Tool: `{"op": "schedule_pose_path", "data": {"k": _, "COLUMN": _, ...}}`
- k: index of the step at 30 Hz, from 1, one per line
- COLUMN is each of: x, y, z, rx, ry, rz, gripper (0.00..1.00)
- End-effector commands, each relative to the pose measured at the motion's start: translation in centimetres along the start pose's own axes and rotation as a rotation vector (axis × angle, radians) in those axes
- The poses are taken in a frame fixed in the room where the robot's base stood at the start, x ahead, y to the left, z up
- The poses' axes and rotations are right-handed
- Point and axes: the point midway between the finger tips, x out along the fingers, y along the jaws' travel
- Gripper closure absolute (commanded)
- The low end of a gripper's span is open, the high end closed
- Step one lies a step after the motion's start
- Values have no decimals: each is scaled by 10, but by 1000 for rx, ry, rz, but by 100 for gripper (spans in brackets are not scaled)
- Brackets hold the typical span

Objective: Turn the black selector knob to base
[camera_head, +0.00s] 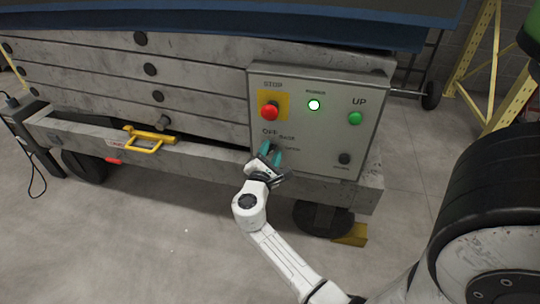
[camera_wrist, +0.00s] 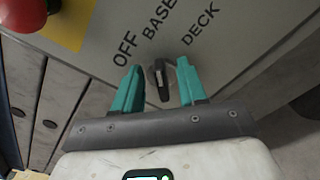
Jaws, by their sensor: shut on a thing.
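The black selector knob (camera_wrist: 161,80) is on the grey control panel (camera_head: 313,165), below the labels OFF (camera_wrist: 125,48), BASE (camera_wrist: 158,18) and DECK (camera_wrist: 200,22). In the wrist view its long axis runs nearly up the picture, with the upper end toward BASE, slightly to the OFF side. Exactly which mark it points to is hard to tell. In the head view my gripper (camera_head: 269,156) largely hides the knob.
A red stop button (camera_head: 269,112) on a yellow plate is above the knob. A lit white-green lamp (camera_head: 314,105), a green UP button (camera_head: 355,118) and a small black button (camera_head: 344,158) are to the right. A yellow handle (camera_head: 145,140) is on the lift frame at left.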

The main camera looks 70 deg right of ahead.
Motion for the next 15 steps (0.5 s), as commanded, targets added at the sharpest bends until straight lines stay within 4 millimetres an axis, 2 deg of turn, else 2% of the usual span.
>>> {"op": "schedule_pose_path", "data": {"k": 13, "x": 0, "y": -1, "z": 0, "rx": 11, "ry": 1, "rz": -1, "gripper": 89}}
{"op": "schedule_pose_path", "data": {"k": 14, "x": 0, "y": -1, "z": 0, "rx": 11, "ry": 1, "rz": -1, "gripper": 58}}
{"op": "schedule_pose_path", "data": {"k": 15, "x": 0, "y": -1, "z": 0, "rx": 11, "ry": 1, "rz": -1, "gripper": 54}}
